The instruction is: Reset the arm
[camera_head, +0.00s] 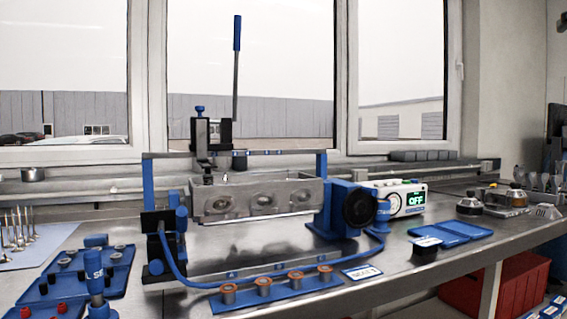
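Neither of my grippers shows in the head view, and no part of my arms can be made out. A press fixture stands on the metal bench, with an upright lever arm (236,75) that has a blue grip at its top. The lever rises from a dark press head (211,133) above a grey metal cylinder head (254,199). The cylinder head sits in a blue-and-black frame (149,185), with a black round knob (360,207) on its right. Whether "the arm" means this lever or one of mine, I cannot tell.
A white control box (395,200) reads OFF. Blue trays lie at the left (62,284) and right (451,232). A blue strip (280,291) holds several copper-coloured rings at the front. A blue-handled tool (95,275) stands at front left. Red bins (480,290) sit under the bench.

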